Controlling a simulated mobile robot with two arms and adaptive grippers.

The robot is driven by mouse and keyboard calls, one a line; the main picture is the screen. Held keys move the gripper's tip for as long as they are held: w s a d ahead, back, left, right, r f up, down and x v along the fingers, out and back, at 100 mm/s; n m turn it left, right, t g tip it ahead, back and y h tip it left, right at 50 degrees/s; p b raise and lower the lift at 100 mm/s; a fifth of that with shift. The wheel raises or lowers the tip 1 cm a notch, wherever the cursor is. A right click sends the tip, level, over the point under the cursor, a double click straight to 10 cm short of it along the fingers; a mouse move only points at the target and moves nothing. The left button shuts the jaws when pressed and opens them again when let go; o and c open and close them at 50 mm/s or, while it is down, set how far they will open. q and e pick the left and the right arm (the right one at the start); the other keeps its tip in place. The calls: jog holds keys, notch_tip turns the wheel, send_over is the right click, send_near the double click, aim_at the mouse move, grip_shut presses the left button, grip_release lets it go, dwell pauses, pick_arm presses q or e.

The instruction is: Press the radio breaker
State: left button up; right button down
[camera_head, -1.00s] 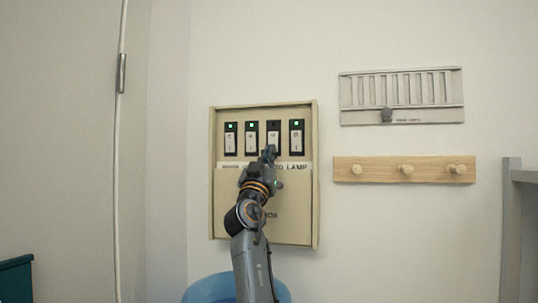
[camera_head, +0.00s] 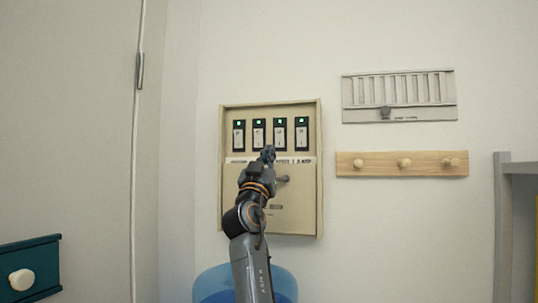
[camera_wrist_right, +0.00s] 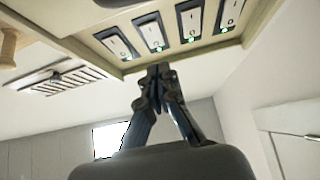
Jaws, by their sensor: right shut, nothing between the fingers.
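The tan breaker box (camera_head: 229,190) hangs on the wall, with several white rocker switches in a row. The third switch from the left (camera_head: 280,138) stands just above and right of my right gripper (camera_head: 268,153). In the head view a green light shows above every switch. My right gripper is shut and empty, its tips in front of the label strip (camera_head: 300,160), hiding part of it; the lettering is too blurred to read.
A wooden peg rail (camera_head: 384,164) and a grey slotted panel (camera_head: 398,98) are on the wall at right. A blue round container (camera_head: 212,284) stands below the box. A grey shelf frame (camera_head: 501,230) is at far right, a teal panel with a knob (camera_head: 45,257) at far left.

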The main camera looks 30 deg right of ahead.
pick_arm(q)
jog(key=f+b, duration=0.1)
jog(key=d+f+b, duration=0.1)
jog(key=w+f+b, duration=0.1)
jog(key=shift+d+f, duration=0.3)
jog(key=shift+d, duration=0.1)
pick_arm(e)
notch_tip(320, 180, down, 7)
jog(key=s+a, duration=0.1)
jog(key=s, duration=0.1)
jog(key=shift+a+g, duration=0.3)
jog(key=shift+a, duration=0.05)
jog(key=shift+s+a+r, duration=0.1)
jog(key=shift+s+r, duration=0.05)
pick_arm(q)
jog(key=shift+s, duration=0.1)
